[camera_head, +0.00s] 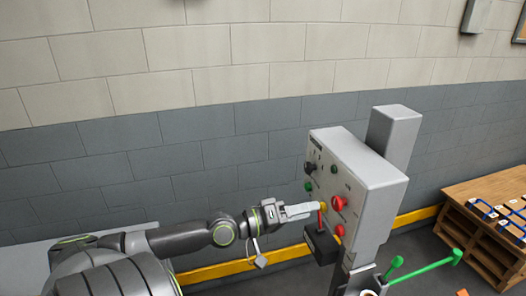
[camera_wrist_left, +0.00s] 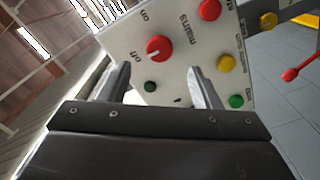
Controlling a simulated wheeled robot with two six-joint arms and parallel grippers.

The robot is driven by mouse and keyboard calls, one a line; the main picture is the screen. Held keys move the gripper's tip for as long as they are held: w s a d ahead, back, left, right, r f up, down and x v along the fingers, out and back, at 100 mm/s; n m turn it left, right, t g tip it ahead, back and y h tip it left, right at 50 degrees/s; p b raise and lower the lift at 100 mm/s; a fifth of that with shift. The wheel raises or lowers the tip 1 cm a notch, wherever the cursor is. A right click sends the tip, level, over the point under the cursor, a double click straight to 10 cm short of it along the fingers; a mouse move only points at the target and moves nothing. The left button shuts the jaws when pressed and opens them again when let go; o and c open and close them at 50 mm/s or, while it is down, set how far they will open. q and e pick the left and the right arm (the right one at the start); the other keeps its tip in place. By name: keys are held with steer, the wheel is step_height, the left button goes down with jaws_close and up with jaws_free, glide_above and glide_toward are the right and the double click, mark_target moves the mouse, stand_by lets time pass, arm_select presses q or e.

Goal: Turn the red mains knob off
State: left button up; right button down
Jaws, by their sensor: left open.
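The red mains knob (camera_wrist_left: 159,48) is on the pale control panel (camera_wrist_left: 130,38), just beyond and between my left fingertips in the left wrist view. A gap shows between the fingers and the knob. Its white mark slants to the lower left, near the lower label, which seems to read "off". My left gripper (camera_wrist_left: 158,70) is open and empty. In the head view my left gripper (camera_head: 314,208) reaches in from the left to the front of the control box (camera_head: 372,180), whose larger red knob (camera_head: 339,202) shows just past the fingertips. My right gripper is out of view.
Near the mains knob are another red button (camera_wrist_left: 209,10), yellow buttons (camera_wrist_left: 226,63) and a green button (camera_wrist_left: 236,101). A red-tipped lever on a black box (camera_head: 322,246) stands close below the gripper. Green levers (camera_head: 428,264) and a wooden bench (camera_head: 490,195) are at right.

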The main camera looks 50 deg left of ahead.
arm_select(q)
steer(key=v, duration=1)
stand_by(0.8)
